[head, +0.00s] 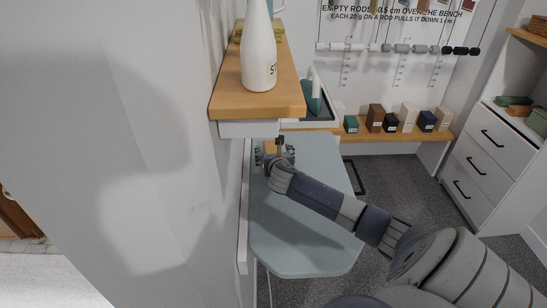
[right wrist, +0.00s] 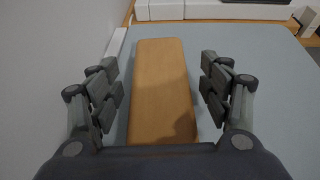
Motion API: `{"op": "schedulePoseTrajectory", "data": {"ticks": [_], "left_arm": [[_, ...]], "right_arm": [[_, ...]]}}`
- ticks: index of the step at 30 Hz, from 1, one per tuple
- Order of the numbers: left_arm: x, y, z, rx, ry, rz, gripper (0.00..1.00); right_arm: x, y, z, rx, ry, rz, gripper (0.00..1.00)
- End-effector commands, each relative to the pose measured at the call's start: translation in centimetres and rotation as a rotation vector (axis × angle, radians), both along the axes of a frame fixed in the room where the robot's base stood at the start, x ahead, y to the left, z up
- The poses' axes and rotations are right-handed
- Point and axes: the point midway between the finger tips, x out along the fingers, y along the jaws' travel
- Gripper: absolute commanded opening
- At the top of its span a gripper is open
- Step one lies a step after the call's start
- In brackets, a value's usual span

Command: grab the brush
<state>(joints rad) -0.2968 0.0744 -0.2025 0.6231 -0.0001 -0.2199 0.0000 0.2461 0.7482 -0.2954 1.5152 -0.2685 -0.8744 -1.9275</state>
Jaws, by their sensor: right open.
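A plain tan wooden block (right wrist: 162,95), which looks like the brush's back, lies on the pale blue-grey board in the right wrist view. Any bristles are hidden. In the head view only a small tan part of it (head: 270,147) shows, just under the wooden shelf. My right gripper (right wrist: 159,72) is open, with one finger on each side of the block and visible gaps to both sides. In the head view this gripper (head: 275,158) is low over the far left part of the board, partly covering the block. My left gripper is not in view.
The pale board (head: 310,230) is otherwise mostly clear. A wall shelf (head: 262,92) with a white bottle (head: 258,50) overhangs near the gripper. The left wall is close. Small boxes (head: 391,122) stand on a back bench; white drawers (head: 475,160) are at right.

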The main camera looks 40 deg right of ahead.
Motion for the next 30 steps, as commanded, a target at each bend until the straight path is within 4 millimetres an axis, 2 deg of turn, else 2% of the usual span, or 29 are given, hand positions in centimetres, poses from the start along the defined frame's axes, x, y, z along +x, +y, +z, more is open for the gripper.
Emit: {"op": "schedulePoseTrajectory", "data": {"ticks": [9, 10, 15, 17, 30], "left_arm": [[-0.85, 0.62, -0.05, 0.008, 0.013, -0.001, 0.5], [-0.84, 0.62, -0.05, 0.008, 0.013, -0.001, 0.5], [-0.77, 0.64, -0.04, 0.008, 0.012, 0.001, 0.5], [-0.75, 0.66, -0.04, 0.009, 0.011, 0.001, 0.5], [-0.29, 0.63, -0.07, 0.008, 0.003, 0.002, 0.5]], "right_arm": [[0.33, -0.18, -0.15, 0.001, -0.001, 0.001, 0.72], [0.33, -0.18, -0.14, 0.001, -0.001, 0.001, 0.69], [0.31, -0.19, -0.15, 0.001, -0.001, 0.001, 0.31], [0.31, -0.19, -0.15, 0.001, -0.001, 0.001, 0.21], [0.35, -0.27, 0.54, -0.002, -0.003, 0.001, 0.21]]}}
